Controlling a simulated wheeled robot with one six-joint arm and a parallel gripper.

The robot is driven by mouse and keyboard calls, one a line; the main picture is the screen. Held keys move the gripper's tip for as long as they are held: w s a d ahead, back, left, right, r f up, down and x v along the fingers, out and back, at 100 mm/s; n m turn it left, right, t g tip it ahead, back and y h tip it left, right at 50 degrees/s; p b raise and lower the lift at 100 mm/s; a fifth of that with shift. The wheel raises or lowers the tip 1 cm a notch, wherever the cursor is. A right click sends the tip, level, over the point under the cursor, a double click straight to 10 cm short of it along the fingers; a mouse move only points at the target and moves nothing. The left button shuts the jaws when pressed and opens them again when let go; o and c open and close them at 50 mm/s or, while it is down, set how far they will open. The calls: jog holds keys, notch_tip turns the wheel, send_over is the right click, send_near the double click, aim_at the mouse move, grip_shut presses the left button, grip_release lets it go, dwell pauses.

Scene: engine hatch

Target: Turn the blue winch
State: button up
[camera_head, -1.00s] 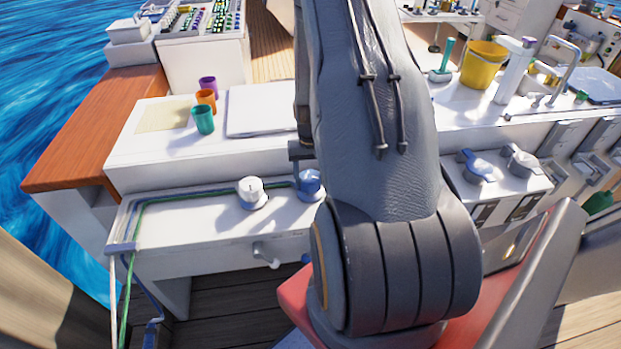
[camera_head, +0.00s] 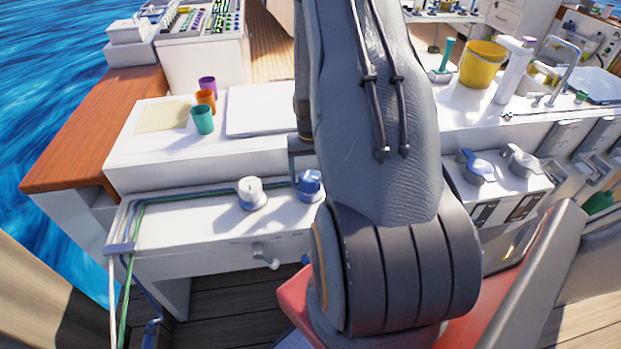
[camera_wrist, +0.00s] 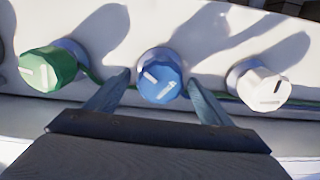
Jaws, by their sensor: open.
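The blue winch (camera_head: 309,185) stands on the white ledge beside a white winch, partly hidden by my arm in the head view. In the wrist view the blue winch (camera_wrist: 160,78) has a faceted top with a white mark set at a slant. My gripper (camera_wrist: 158,88) is open, with one finger on each side of the blue winch. Whether the fingers touch it I cannot tell. In the head view the fingers are hidden behind my arm.
A green winch (camera_wrist: 48,68) and a white winch (camera_wrist: 260,86) flank the blue one closely. Lines run along the ledge (camera_head: 180,228). Teal, orange and purple cups (camera_head: 203,119) stand on the upper surface behind. A crank handle (camera_head: 265,257) sticks out of the front.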

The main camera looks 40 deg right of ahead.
aim_at(310, 177)
jog(key=shift+r+b, duration=0.55)
jog(key=shift+r, duration=2.6)
